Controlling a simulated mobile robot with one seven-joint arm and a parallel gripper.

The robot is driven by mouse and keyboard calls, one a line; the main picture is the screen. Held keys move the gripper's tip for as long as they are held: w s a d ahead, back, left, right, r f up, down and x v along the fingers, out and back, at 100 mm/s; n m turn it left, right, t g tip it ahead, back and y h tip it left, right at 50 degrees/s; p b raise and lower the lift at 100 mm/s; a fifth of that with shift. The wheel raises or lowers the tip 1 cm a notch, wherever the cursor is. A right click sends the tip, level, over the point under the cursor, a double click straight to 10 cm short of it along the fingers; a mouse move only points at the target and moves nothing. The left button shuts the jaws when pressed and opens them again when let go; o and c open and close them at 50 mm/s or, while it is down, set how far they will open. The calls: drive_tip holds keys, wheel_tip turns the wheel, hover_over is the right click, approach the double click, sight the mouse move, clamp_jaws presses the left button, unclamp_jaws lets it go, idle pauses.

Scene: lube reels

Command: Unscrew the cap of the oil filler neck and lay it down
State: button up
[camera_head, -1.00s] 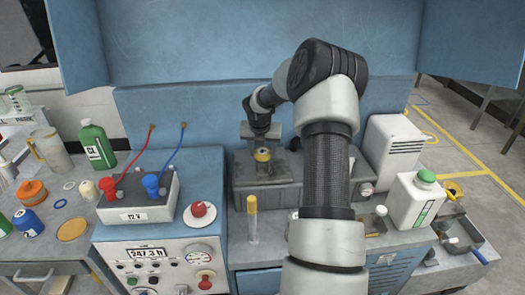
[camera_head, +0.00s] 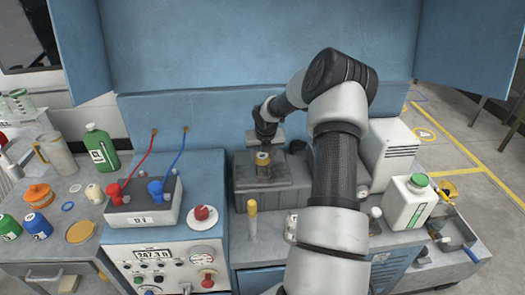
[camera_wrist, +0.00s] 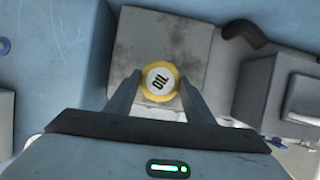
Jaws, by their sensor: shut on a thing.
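A yellow-topped clear tube (camera_head: 252,222) stands in front of the block. The battery box (camera_head: 146,208) with red and blue leads is left. A white green-capped jug (camera_head: 407,203) and a grey tray (camera_head: 462,238) are right.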

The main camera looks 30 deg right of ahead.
drive_tip(key=shift+r+n+p, duration=0.2)
drive_tip(key=shift+n+p, duration=0.1)
drive_tip(key=shift+p, duration=0.35)
drive_tip(key=shift+y+p, duration=0.3)
drive_tip(key=shift+p, duration=0.05)
drive_tip(key=shift+f+n+p, duration=0.2)
drive_tip(key=shift+n+p, duration=0.15)
drive_tip(key=shift+n, duration=0.35)
drive_tip(key=o, duration=1.1)
drive_tip(key=shift+o, duration=0.5)
drive_tip(key=shift+o, duration=1.2)
